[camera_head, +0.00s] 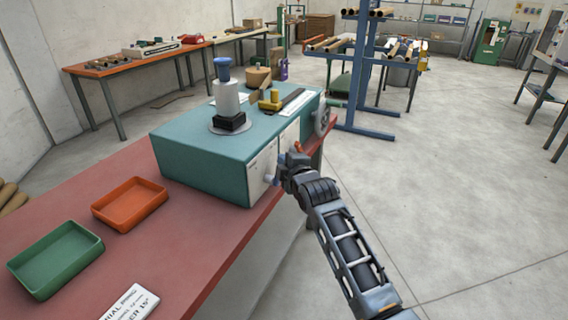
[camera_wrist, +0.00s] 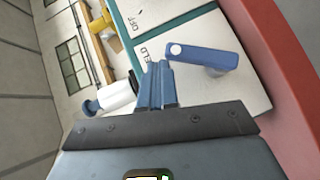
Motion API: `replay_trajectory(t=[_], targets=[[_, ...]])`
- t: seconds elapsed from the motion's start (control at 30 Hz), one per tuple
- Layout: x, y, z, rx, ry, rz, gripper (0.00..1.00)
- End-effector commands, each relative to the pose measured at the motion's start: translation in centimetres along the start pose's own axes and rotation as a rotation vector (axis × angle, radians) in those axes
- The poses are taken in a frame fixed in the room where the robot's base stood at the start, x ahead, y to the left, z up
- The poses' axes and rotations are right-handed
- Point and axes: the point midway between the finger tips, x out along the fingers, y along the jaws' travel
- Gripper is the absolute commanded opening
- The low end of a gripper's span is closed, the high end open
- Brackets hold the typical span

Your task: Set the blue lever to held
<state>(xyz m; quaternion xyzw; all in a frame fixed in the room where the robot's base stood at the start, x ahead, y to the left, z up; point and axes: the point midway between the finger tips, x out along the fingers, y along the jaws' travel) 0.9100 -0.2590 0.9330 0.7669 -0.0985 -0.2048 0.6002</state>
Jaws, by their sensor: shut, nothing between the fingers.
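The blue lever (camera_wrist: 208,57) is a flat bar with a white dot at one end, set on a white panel (camera_wrist: 185,15) on the machine's side. Its dotted end points toward a partly covered label ending in "ELD" (camera_wrist: 150,52); the label "OFF" (camera_wrist: 131,23) is farther up. My gripper (camera_wrist: 160,66) is shut and empty, its blue fingertips right beside the dotted end; I cannot tell whether they touch it. In the head view my gripper (camera_head: 283,170) is at the front panel of the teal machine (camera_head: 205,152), and the lever is not clear there.
The machine stands on a red bench (camera_head: 200,235) with an orange tray (camera_head: 130,203) and a green tray (camera_head: 55,258). A handwheel (camera_head: 322,117) is at the machine's far right end. A blue rack (camera_head: 363,80) stands behind.

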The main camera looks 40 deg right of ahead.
Motion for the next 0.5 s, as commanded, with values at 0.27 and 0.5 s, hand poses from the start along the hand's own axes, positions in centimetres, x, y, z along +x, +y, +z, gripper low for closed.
replay_trajectory(t=[0.27, 0.5], targets=[[0.39, 0.12, 0.48, 0.0, -0.001, 0.001, 0.0], [0.46, 0.17, 0.56, -0.001, -0.001, 0.001, 0.0]])
